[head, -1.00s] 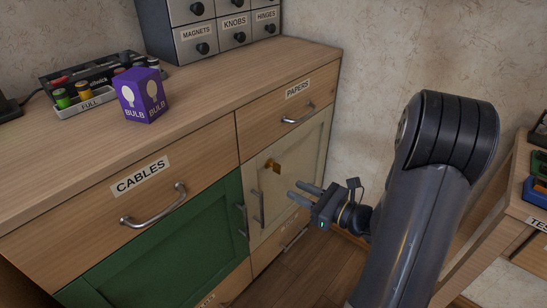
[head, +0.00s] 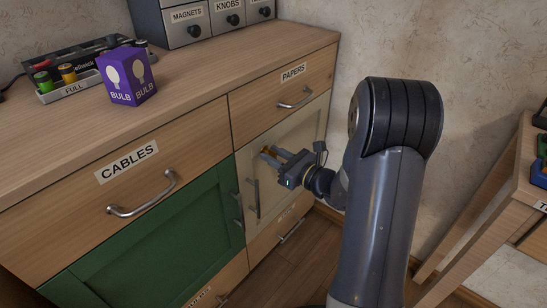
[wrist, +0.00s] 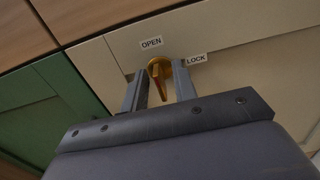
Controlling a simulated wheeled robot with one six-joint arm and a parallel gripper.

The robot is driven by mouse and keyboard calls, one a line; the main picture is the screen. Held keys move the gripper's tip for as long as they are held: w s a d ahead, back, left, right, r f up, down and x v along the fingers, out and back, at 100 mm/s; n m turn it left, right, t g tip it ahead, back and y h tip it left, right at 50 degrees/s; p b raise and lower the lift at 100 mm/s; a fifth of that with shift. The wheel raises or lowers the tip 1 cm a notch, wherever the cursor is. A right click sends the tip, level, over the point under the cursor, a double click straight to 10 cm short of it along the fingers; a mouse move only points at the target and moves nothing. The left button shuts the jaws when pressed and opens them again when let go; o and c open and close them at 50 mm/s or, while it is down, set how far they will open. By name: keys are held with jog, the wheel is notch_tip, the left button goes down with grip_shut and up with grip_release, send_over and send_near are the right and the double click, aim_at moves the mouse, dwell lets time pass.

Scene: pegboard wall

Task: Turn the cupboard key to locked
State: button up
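The brass cupboard key (wrist: 160,74) sits in the cream cupboard door (head: 312,122), its narrow end hanging downward in the wrist view. An OPEN label (wrist: 151,42) is just above it and a LOCK label (wrist: 196,59) is at its upper right. In the head view only a small gold bit of the key area shows behind the fingers. My gripper (head: 269,153) is at the door; in the wrist view my gripper (wrist: 161,68) is open, with one finger on each side of the key. A gap shows on both sides of the key.
A bar handle (head: 253,198) on the cream door is just below left of my gripper. A green door (head: 150,245) lies left, and a PAPERS drawer (head: 285,88) above. A purple bulb box (head: 127,77) stands on the top. Open floor lies right of the cupboard.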

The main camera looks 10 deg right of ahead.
jog(key=shift+w+a, duration=0.15)
grip_shut()
